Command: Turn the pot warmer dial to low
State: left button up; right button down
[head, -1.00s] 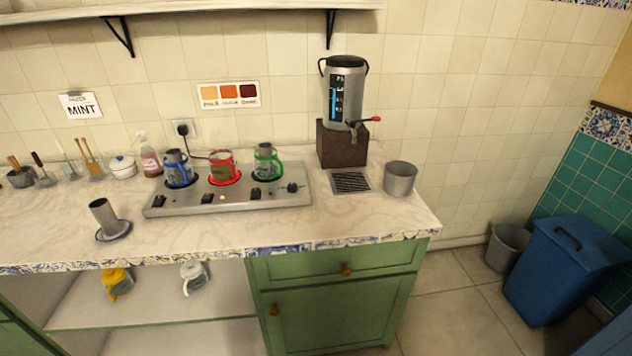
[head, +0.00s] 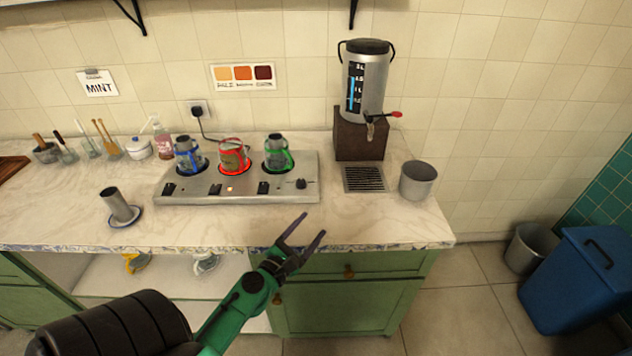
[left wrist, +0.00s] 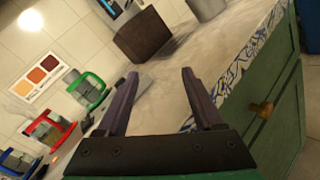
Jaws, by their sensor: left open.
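The pot warmer (head: 240,190) is a long grey metal plate on the marble counter, with several black switches along its front. Its round dark dial (head: 301,184) is at the right end of the front. A blue-handled pot (head: 188,153), a red-handled pot (head: 233,156) and a green-handled pot (head: 277,153) stand on it. My right gripper is not in view.
The samovar (head: 366,85) stands on a brown block at the back right, with a drip grate (head: 363,179) and a grey cup (head: 416,180) in front. The counter in front of the warmer is clear.

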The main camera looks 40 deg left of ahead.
pick_arm(q)
jog(key=a+n+y, duration=0.1)
jog(key=a+n, duration=0.1)
jog(key=n, duration=0.1)
jog(key=a+n+y, duration=0.2)
jog(key=n, duration=0.1)
jog(key=s+a+n+g+y, duration=0.1)
jog(key=a+n+y, duration=0.1)
jog(key=a+n, duration=0.1)
jog(key=shift+s+n, duration=0.1)
jog(key=shift+n, duration=0.3)
jog(key=shift+w+a+y, duration=0.25)
jog(key=shift+y, duration=0.15)
jog(key=p, duration=0.2)
send_near(300, 184)
jog(key=shift+w+a+r, duration=0.35)
jog(key=shift+w, duration=0.25)
jog(key=x, duration=0.5)
jog(key=f+b+x, duration=0.1)
jog(key=x, duration=0.2)
jog(key=shift+w+r, duration=0.1)
jog(key=shift+w, duration=0.2)
grip_shut()
